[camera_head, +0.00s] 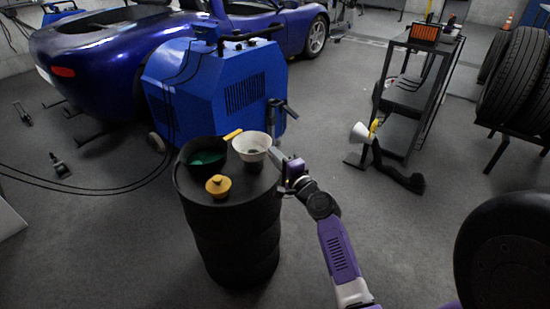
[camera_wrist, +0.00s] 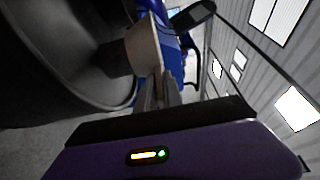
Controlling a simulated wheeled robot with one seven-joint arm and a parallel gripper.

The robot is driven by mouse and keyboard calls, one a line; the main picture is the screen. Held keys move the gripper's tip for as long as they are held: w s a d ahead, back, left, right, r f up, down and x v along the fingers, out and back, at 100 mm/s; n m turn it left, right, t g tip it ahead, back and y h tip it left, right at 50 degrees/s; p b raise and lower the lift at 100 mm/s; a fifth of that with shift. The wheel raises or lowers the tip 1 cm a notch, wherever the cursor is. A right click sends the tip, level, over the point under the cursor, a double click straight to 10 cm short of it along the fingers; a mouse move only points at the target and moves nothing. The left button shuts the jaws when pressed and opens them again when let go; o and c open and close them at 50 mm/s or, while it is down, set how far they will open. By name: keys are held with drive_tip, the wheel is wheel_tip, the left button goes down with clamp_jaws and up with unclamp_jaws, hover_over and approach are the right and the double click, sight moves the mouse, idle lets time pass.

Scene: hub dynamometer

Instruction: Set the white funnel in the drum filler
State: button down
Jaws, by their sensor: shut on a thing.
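The white funnel (camera_head: 252,143) is above the right part of the black drum's top, wide mouth up. My gripper (camera_head: 284,168) is at its right side, shut on it. In the wrist view the fingers (camera_wrist: 167,92) pinch the edge of the pale funnel (camera_wrist: 146,44). A short dark neck (camera_head: 254,166), apparently the drum filler, is directly below the funnel; it also shows in the wrist view (camera_wrist: 114,58). I cannot tell whether the funnel's spout is fully inside the neck. The black drum (camera_head: 235,235) stands upright on the floor.
A dark round container with green inside (camera_head: 204,156) and a yellow cap (camera_head: 218,186) are on the drum top, left of the funnel. A blue machine (camera_head: 215,88) stands behind. A black shelf rack (camera_head: 410,90) and tyres (camera_head: 515,80) are at right.

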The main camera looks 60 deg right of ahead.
drive_tip(key=shift+f+b, duration=0.25)
drive_tip(key=shift+b, duration=0.05)
drive_tip(key=c, duration=1.5)
unclamp_jaws()
drive_tip(key=shift+r, duration=0.1)
